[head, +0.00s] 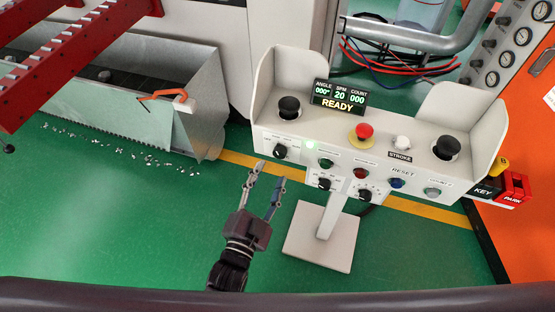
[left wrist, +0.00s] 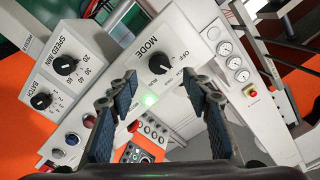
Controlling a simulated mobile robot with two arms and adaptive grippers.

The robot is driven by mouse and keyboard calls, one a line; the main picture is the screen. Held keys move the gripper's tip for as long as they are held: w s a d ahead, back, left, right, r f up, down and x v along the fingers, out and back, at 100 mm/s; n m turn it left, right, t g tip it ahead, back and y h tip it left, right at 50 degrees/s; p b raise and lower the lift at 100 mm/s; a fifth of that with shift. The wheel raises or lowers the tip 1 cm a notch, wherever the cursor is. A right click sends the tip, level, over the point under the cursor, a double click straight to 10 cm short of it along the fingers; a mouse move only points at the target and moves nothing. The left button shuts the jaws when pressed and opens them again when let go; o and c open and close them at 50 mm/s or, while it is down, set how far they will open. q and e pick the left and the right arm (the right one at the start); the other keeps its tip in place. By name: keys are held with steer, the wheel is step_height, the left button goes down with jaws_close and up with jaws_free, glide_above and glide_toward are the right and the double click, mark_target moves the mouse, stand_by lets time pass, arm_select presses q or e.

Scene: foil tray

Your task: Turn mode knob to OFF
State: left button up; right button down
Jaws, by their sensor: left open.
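The mode knob (left wrist: 159,63) is a round black knob on a white panel, beside the printed words MODE and OFF in the left wrist view. In the head view it (head: 280,150) is at the left of the console's front face. The exact setting its pointer marks is too small to tell. My left gripper (head: 270,173) is open and empty, just below and in front of the knob in the head view. In the left wrist view its two fingertips (left wrist: 160,80) stand apart on either side, with the knob between and beyond them. No contact shows. My right gripper is out of view.
The console (head: 400,176) also carries speed and batch knobs (left wrist: 65,65), coloured buttons, a red mushroom button (head: 364,131) and two black palm buttons. Its display (head: 338,97) reads READY. A metal bin (head: 205,110) stands to the left. Green floor is clear around my gripper.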

mark_target(279, 156)
arm_select(q)
steer(key=x, duration=0.7)
steer(key=shift+f, duration=0.1)
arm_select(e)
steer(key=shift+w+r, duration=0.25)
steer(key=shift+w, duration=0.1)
arm_select(q)
steer(key=shift+c, duration=0.3)
steer(key=c, duration=1.1)
steer(key=shift+n+p, duration=0.3)
steer(key=shift+p, duration=0.05)
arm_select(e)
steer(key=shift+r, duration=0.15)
arm_select(q)
steer(key=shift+n+p, duration=0.6)
steer(key=shift+n, duration=0.6)
steer(key=n+p, duration=0.1)
steer(key=n, duration=0.3)
steer(key=shift+n, duration=0.4)
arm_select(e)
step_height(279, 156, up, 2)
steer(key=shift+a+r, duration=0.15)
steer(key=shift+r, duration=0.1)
